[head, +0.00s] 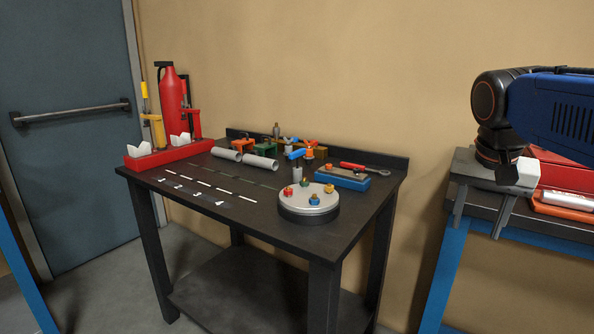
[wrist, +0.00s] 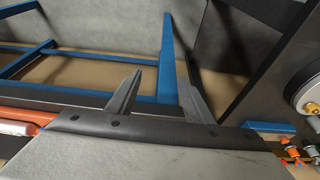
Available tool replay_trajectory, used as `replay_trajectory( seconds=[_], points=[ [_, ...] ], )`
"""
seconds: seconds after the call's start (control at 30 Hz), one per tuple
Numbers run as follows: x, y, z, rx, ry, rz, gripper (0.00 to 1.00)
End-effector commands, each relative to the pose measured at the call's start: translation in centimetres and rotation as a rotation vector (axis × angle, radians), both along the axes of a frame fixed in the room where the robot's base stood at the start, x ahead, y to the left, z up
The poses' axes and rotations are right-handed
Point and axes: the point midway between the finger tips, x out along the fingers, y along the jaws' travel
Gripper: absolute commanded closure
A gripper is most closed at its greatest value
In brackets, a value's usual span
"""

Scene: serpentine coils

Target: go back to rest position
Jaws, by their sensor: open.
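My gripper (head: 478,226) is at the right of the head view, its two grey fingers pointing down and apart with nothing between them. It hangs in front of the blue-framed bench at the right, clear of the black table (head: 255,220). In the wrist view my gripper (wrist: 158,84) also shows open and empty, with the floor and blue frame bars beyond the fingers. Part of the bench behind is hidden by my arm and gripper.
The black table holds a round turntable (head: 308,213) with small coloured pieces, grey tubes (head: 260,162), a blue block (head: 342,181) and a red rack (head: 165,155). The blue-framed bench (head: 445,270) carries an orange tray (head: 562,212). A gap separates table and bench.

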Motion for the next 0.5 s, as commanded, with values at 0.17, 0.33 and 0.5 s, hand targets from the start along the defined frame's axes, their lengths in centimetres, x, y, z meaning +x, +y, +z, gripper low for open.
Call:
replay_trajectory(
  seconds=[0.17, 0.33, 0.5],
  points=[
    [-4.6, 2.6, -6.3, -0.001, -0.030, 0.225, 0.53],
    [-8.4, 4.6, -12.3, -0.013, -0.065, 0.422, 0.53],
    [-11.1, 5.8, -16.9, -0.027, -0.094, 0.555, 0.53]
  ],
)
